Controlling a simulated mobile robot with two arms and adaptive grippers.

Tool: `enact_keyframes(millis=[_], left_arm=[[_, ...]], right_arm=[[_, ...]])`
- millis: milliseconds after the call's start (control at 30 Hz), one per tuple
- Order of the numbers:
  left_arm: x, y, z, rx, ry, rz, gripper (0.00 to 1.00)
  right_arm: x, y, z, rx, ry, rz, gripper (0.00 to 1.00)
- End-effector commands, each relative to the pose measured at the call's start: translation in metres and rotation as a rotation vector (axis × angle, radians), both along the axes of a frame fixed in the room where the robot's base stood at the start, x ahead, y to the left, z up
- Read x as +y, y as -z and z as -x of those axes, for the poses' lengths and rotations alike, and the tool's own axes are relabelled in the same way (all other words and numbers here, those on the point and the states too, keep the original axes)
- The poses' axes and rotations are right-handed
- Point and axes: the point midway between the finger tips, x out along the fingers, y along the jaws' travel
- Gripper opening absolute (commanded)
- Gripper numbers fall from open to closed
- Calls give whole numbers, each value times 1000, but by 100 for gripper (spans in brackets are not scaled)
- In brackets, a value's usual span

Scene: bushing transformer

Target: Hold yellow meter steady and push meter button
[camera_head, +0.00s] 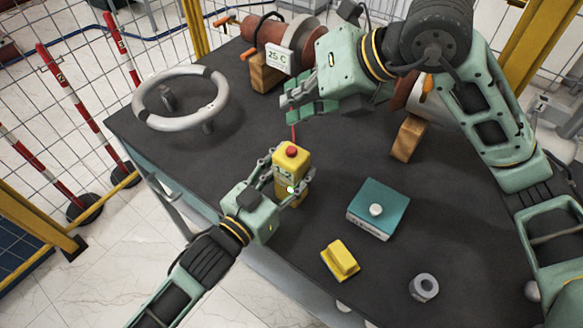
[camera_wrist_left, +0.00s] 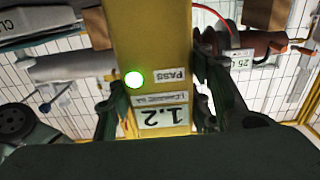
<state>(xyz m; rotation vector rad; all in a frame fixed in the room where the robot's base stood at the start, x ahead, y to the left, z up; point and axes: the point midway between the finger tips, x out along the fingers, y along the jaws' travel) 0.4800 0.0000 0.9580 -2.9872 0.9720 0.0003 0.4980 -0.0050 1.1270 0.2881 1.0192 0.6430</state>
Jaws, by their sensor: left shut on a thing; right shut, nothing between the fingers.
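The yellow meter (camera_head: 291,163) stands upright on the dark table, with a red button (camera_head: 291,151) on its top and a green light on its side. My left gripper (camera_head: 290,181) is shut on the meter, one finger on each side. In the left wrist view the meter (camera_wrist_left: 152,45) fills the middle between the fingers (camera_wrist_left: 160,105). Its labels read "PASS" and "1.2", upside down, and the round light (camera_wrist_left: 134,79) glows green. My right gripper (camera_head: 292,103) is shut and empty, above and behind the meter, apart from the red button.
A grey handwheel (camera_head: 180,97) is at the left. Bushings on wooden blocks (camera_head: 408,138) lie at the back, one with a "25 C" display (camera_head: 280,58). A teal box (camera_head: 380,205), a yellow block (camera_head: 340,260) and a metal nut (camera_head: 424,287) lie at the front right.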

Motion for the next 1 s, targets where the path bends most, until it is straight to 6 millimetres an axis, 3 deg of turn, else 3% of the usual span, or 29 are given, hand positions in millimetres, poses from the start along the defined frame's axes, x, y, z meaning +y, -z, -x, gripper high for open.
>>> enact_keyframes(millis=[200, 233, 433, 800, 1000], left_arm=[[0, 0, 0, 0, 0, 0, 9], [0, 0, 0, 0, 0, 0, 49], [0, 0, 0, 0, 0, 0, 66], [1, 1, 2, 1, 0, -1, 68], [17, 2, 24, 5, 0, -2, 68]], right_arm=[[0, 0, 0, 0, 0, 0, 0], [0, 0, 0, 0, 0, 0, 0], [0, 1, 0, 0, 0, 0, 0], [0, 1, 0, 0, 1, 1, 0], [0, 1, 0, 0, 1, 1, 0]])
